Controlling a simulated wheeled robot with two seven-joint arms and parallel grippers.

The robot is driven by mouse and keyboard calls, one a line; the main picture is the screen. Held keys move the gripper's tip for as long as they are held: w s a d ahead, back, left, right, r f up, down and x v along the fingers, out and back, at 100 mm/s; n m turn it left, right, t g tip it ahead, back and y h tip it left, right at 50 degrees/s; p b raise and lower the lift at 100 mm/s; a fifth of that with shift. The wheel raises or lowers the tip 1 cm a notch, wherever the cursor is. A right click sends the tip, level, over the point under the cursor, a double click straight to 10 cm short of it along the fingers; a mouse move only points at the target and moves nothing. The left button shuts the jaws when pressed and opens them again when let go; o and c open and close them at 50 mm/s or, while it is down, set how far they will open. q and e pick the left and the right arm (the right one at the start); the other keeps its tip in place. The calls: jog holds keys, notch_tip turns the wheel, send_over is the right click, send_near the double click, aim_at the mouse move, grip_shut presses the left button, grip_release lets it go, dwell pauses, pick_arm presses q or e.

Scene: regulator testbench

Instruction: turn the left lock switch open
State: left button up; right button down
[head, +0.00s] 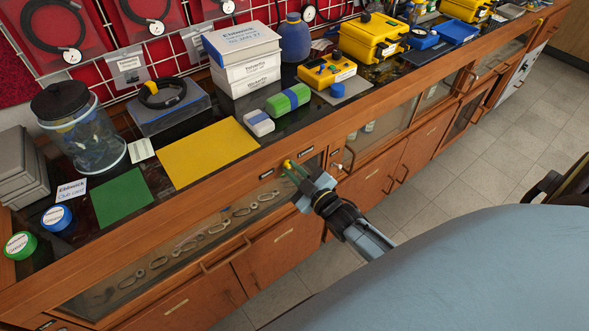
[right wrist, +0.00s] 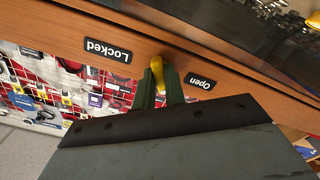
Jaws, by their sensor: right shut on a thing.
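The left lock switch is a small yellow lever (head: 287,164) on the wooden front rail of the bench. In the right wrist view the lever (right wrist: 156,68) sits between a "Locked" label (right wrist: 107,50) on the left and an "Open" label (right wrist: 201,82) on the right. It points roughly up and down in that picture, at neither label. My right gripper (head: 293,170) reaches the rail, its dark green fingers (right wrist: 159,88) closed around the lever. The lever's lower part is partly hidden between the fingers. My left gripper is not in view.
Below the rail, a glass-fronted drawer (head: 160,258) holds several rings, and wooden doors with handles (head: 392,178) are to the right. The black bench top carries a yellow mat (head: 207,152), a green mat (head: 122,197), boxes and yellow cases (head: 372,38).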

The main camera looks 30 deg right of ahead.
jog(key=shift+n, duration=1.1)
jog(key=c, duration=1.5)
grip_release()
jog(key=shift+o, duration=0.2)
jog(key=s+d, duration=0.1)
jog(key=s, duration=1.2)
jog(key=shift+s+p, duration=0.2)
jog(key=shift+p, duration=0.25)
jog(key=shift+f, duration=0.1)
